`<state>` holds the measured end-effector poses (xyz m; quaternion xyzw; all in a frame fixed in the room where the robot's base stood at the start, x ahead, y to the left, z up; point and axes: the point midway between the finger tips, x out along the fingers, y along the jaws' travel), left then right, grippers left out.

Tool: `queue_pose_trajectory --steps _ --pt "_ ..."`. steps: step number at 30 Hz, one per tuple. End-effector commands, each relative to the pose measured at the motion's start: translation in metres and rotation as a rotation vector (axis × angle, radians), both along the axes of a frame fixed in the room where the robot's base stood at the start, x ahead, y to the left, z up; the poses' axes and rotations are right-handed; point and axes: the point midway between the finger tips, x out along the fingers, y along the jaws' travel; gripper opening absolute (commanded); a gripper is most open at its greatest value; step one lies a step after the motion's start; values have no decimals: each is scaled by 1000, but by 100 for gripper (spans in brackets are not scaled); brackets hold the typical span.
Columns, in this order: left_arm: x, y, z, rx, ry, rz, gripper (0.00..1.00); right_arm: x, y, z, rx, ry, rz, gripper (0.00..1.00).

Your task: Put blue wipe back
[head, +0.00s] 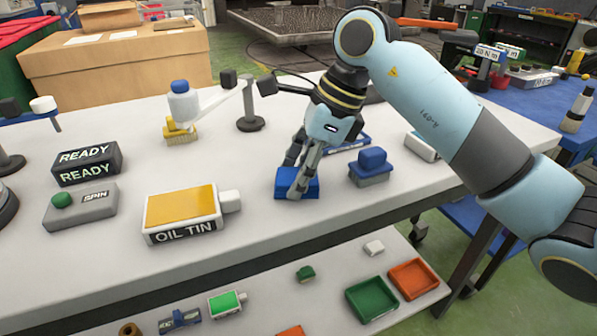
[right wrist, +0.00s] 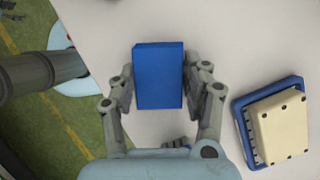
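The blue wipe (head: 283,190) is a plain blue block low at the white table's top, near its front edge. My right gripper (head: 297,183) comes down over it from behind. In the right wrist view the wipe (right wrist: 158,75) lies between the two fingers of that gripper (right wrist: 159,85), which press close along both of its sides. It appears gripped; whether it is lifted off the table I cannot tell. A blue-edged flat piece (head: 347,144) sits just behind the gripper, partly hidden. My left gripper is not in view.
A blue brush (head: 371,165) stands close right of the wipe, and the OIL TIN (head: 182,212) stands to its left. A small post (head: 248,110) with dark blocks is behind. In the right wrist view, a blue-framed cream block (right wrist: 280,124) lies at right.

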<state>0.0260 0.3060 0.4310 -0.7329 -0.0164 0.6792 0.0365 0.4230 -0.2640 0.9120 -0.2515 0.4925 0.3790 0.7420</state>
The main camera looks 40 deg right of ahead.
Motion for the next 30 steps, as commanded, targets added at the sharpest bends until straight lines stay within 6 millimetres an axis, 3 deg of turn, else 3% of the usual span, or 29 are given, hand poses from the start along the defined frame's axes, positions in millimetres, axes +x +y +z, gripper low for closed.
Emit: queue_pose_trajectory --steps 1,6,19,23,30 --pt "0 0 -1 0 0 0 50 0 0 -2 0 2 0 53" --pt "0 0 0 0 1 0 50 0 0 -1 0 3 -1 71" --pt "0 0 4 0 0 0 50 0 0 3 1 3 -1 71" --pt "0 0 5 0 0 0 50 -3 -7 19 -4 -2 0 71" --pt "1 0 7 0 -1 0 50 -16 -25 71 -8 -2 0 71"
